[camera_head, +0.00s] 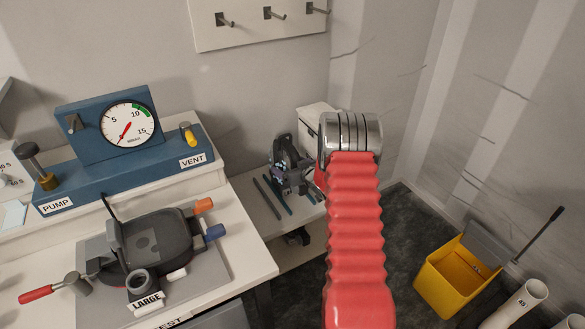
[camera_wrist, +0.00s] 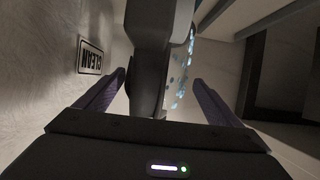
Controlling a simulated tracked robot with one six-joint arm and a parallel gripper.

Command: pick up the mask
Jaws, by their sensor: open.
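A dark grey object, which looks like the mask (camera_head: 289,165), stands on the low pale shelf behind the bench; its exact shape is hard to tell. In the wrist view a dark grey body (camera_wrist: 150,60) with pale blue specks beside it rises between my fingers, probably the same mask. My gripper (camera_wrist: 161,80) is open, with one purple-grey finger on each side of this body. I cannot tell whether the fingers touch it. In the head view my red arm and metal wrist stand just right of the mask and hide the gripper.
A blue gauge panel (camera_head: 85,125) with pump and vent knobs stands at the left. A grey device (camera_head: 155,245) with coloured handles and a LARGE label sits on the bench. A CLEAN sign (camera_wrist: 90,57) shows beside my gripper. A yellow bucket (camera_head: 440,285) stands on the floor right.

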